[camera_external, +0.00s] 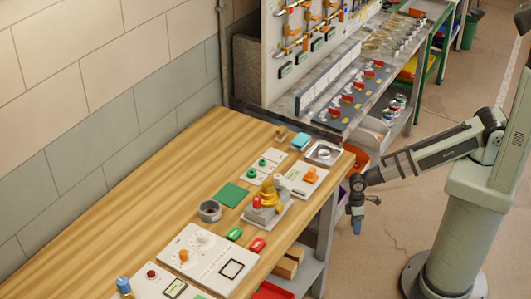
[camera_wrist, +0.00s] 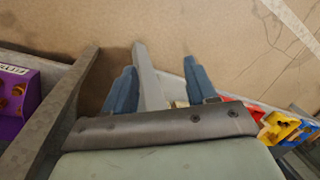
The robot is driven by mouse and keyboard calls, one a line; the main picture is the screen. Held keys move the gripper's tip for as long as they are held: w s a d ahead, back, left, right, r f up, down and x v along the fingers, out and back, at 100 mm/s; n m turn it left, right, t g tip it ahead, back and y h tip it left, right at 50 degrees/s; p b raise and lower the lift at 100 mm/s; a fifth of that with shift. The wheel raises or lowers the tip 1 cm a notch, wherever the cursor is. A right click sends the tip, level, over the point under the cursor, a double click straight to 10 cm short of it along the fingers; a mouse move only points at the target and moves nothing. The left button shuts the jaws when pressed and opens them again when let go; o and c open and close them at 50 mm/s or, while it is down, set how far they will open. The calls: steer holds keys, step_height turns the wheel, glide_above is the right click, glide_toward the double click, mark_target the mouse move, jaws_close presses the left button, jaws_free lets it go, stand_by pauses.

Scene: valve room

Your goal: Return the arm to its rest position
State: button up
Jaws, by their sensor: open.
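My gripper (camera_external: 363,213) hangs at the end of my arm, just off the right edge of the wooden workbench (camera_external: 150,200). It points down over the floor, apart from the bench top. In the wrist view my gripper (camera_wrist: 158,68) shows two blue fingers spread apart, with nothing between them that I can see held. A grey beam (camera_wrist: 149,78) shows behind the fingers. My arm reaches leftward and slightly down from the pale green column at the right.
A purple box (camera_wrist: 14,95) and red and yellow items (camera_wrist: 280,128) flank the gripper in the wrist view. Open floor (camera_external: 380,240) lies below it.

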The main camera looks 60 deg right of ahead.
steer(key=s+d+f+m+g+h, duration=0.1)
steer(key=s+d+f+m, duration=0.15)
steer(key=d, duration=0.65)
steer(key=s+d+f+m+g, duration=0.1)
steer(key=s+d+f, duration=0.3)
steer(key=d, duration=0.4)
steer(key=s+d+f+m+g, duration=0.3)
steer(key=s+d, duration=1)
steer(key=s, duration=0.1)
steer(key=shift+d+f+h, duration=0.15)
steer(key=shift+d+h, duration=0.2)
steer(key=shift+h, duration=0.05)
steer(key=shift+w, duration=0.1)
